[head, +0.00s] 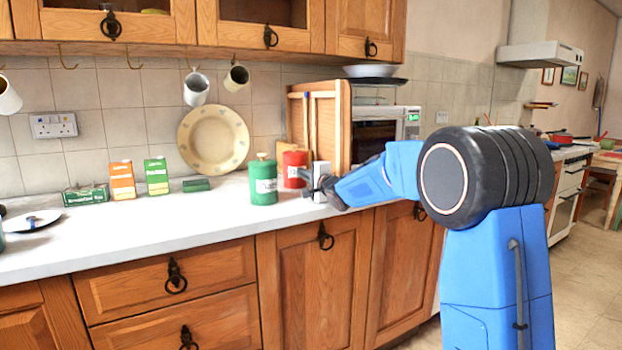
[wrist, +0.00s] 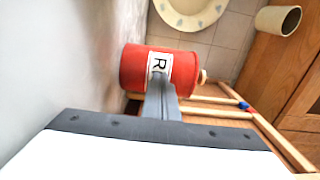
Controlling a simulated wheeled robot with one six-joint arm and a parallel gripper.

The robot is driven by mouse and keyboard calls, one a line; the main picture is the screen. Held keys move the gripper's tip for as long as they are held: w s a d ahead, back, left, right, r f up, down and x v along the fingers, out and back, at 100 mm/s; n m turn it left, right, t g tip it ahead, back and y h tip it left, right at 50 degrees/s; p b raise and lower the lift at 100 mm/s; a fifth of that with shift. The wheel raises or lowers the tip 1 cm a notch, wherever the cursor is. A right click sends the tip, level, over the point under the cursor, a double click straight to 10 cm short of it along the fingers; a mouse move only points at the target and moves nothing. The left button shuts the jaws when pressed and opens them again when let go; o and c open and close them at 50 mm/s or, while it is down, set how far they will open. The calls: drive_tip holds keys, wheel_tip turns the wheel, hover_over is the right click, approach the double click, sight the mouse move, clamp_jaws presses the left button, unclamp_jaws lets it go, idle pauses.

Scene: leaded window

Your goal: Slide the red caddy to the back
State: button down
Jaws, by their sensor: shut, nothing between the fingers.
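The red caddy (head: 295,160) stands upright on the white counter, just right of and behind the green caddy (head: 263,184). In the wrist view the red caddy (wrist: 132,68) appears turned sideways, with a white label and the letter "R" facing me. My gripper (head: 307,177) is shut and empty, low over the counter in front of the red caddy. In the wrist view its fingertips (wrist: 160,78) overlap the lower part of the label. I cannot tell whether they touch it.
A wooden rack (head: 327,125) stands right behind the red caddy, with a microwave (head: 385,130) beyond it. A decorated plate (head: 213,140) leans on the tiled wall to the left. Small boxes (head: 122,181) stand further left. The front counter at left centre is clear.

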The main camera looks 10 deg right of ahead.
drive_tip(key=x, duration=1.3)
